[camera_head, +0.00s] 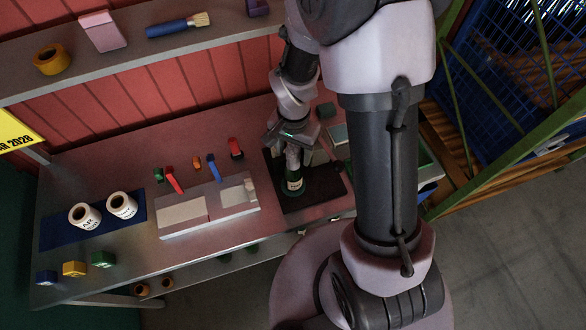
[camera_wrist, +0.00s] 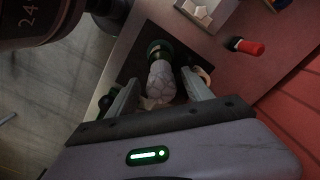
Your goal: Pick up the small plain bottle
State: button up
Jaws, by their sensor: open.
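A dark green bottle (camera_head: 295,185) with a pale label band stands on a black tray (camera_head: 330,186) at the right of the bench. In the wrist view, the bottle (camera_wrist: 157,48) has a pale, crumpled-looking top (camera_wrist: 161,82). My gripper (camera_head: 293,146) is above it in the head view and hides part of its upper end. In the wrist view, my gripper (camera_wrist: 161,80) is open, with one finger on each side of the pale top. I cannot tell whether either finger touches it. A second pale rounded thing shows beside the right finger, partly hidden. No other small plain bottle is clear.
A pale two-part block (camera_head: 182,214) stands left of the tray. Red and blue tools (camera_head: 214,168) lie behind it. A shelf (camera_head: 120,62) runs above the bench's back.

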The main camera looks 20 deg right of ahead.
jog(key=shift+w+f, duration=0.2)
jog(key=shift+f, duration=0.95)
jog(key=shift+s+r, duration=0.1)
jog(key=c, duration=0.3)
grip_shut()
